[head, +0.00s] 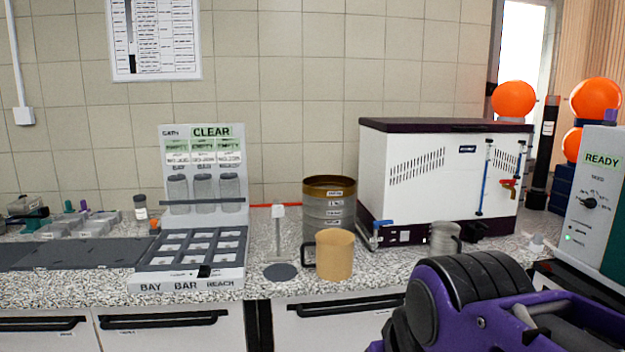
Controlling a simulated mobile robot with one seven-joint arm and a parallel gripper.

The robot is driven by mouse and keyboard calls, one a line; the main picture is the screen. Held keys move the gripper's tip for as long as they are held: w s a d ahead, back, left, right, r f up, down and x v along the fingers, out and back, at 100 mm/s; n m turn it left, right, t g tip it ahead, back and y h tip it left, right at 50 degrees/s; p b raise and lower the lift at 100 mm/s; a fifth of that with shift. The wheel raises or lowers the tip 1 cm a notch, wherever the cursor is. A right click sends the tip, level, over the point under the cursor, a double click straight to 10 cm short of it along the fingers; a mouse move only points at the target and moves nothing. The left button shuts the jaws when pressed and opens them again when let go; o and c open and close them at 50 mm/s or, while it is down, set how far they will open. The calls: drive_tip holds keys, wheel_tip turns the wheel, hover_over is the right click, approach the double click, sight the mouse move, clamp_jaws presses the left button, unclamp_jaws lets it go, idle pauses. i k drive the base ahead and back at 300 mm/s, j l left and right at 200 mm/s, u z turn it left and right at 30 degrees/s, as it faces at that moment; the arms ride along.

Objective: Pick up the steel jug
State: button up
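The steel jug (446,238) is a small grey metal vessel with a dark handle on its right side. It stands upright on the speckled worktop, in front of the white box-shaped machine, right of the middle of the head view. Part of my purple and black arm fills the lower right, in front of and below the jug in the picture. The arm's top edge comes close to the jug's base in the picture; I cannot tell the distance between them. My gripper's fingers do not show.
A tan jug (335,255) and a brown-topped sieve stack (328,206) stand left of the steel jug. The white machine (408,175) with taps is behind it. A control panel (597,205) reading READY is at right. A rack (190,262) is at left.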

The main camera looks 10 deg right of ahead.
sight(444, 240)
drive_tip(key=z, duration=0.95)
drive_tip(key=i+u, duration=0.1)
drive_tip(key=u, duration=0.35)
drive_tip(key=i+l+u, duration=0.1)
drive_tip(key=u, duration=0.35)
drive_tip(key=i+l+u, duration=0.2)
drive_tip(key=l, duration=0.2)
drive_tip(key=i+l+u, duration=0.25)
drive_tip(key=l, duration=0.15)
drive_tip(key=i+l+u, duration=0.1)
drive_tip(key=i, duration=0.35)
drive_tip(key=i+j, duration=0.15)
drive_tip(key=j, duration=0.15)
drive_tip(key=i+j, duration=0.1)
drive_tip(key=j, duration=0.25)
